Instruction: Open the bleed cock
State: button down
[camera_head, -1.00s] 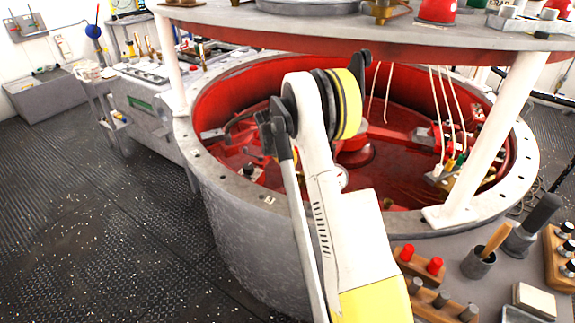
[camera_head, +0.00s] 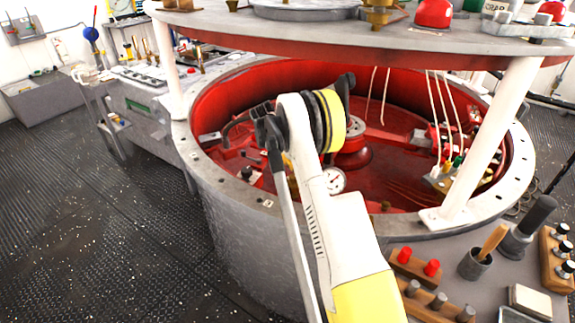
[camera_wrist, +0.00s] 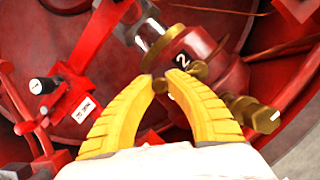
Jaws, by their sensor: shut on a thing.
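In the wrist view my gripper (camera_wrist: 162,84) has its two yellow ribbed fingers closed in near a red valve body (camera_wrist: 205,62) marked with a "2". A small brass piece, apparently the handle of the bleed cock (camera_wrist: 160,86), sits between the fingertips, and they are shut on it. Its pivot is partly hidden by the fingers. A brass fitting (camera_wrist: 250,112) sticks out to the right of the right finger. In the head view my fingers are hidden behind my own arm, which reaches into the red-lined round tub (camera_head: 225,95).
A white-faced gauge (camera_head: 334,180) shows beside my arm. White posts (camera_head: 490,140) hold a round top above the tub. Open red floor surrounds these.

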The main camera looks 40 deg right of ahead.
jog(key=shift+d+m+g, duration=0.4)
jog(key=shift+d+m, duration=0.2)
jog(key=shift+m, duration=0.4)
jog(key=c, duration=1.3)
grip_release()
jog(key=shift+c, duration=0.2)
jog(key=v, duration=1.2)
jog(key=shift+d, duration=0.15)
